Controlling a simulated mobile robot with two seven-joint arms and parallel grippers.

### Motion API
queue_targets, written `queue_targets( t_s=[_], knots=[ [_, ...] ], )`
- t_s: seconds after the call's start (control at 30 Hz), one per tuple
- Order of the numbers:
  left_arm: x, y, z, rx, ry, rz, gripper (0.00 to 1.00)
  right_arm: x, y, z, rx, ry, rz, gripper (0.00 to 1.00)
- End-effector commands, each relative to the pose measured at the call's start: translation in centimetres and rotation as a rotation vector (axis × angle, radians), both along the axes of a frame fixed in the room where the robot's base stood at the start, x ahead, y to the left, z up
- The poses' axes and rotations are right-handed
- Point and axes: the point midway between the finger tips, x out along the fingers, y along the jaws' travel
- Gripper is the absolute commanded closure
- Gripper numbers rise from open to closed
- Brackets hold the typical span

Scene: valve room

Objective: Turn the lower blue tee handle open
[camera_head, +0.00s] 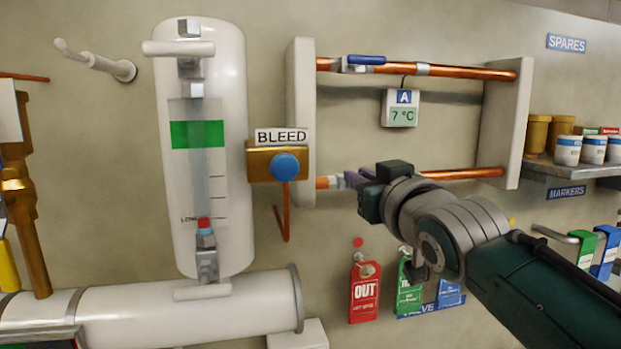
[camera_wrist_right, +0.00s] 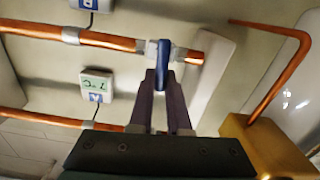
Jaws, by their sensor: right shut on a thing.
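The lower blue tee handle (camera_wrist_right: 164,62) sits on a valve on the lower copper pipe (camera_head: 464,174), which is the upper pipe (camera_wrist_right: 105,40) in the upside-down right wrist view. The handle stands crosswise to the pipe. My right gripper (camera_wrist_right: 162,82) is shut on it, with one dark finger on each side. In the head view my right gripper (camera_head: 352,180) reaches the valve from the right, and its body and fingers hide the handle. My left gripper is not in view.
The upper pipe carries a blue lever (camera_head: 366,59) lying along it. Between the pipes hangs a 7 °C display (camera_head: 402,108). A brass bleed block (camera_head: 262,163) with a blue knob (camera_head: 286,166) is close on the left. Door-hanger tags (camera_head: 364,292) hang below my right arm.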

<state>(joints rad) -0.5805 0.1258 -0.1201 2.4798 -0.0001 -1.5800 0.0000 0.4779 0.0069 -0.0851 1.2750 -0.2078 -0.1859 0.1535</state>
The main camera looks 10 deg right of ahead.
Motion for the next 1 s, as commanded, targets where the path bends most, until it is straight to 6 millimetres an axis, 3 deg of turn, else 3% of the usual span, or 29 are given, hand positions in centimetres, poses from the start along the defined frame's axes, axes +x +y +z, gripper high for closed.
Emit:
queue_targets(
  t_s=[1.0],
  knots=[
    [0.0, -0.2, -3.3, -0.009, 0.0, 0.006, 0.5, 0.0, 1.6, -1.1, -0.928, -0.033, 0.0, 1.0]
  ],
)
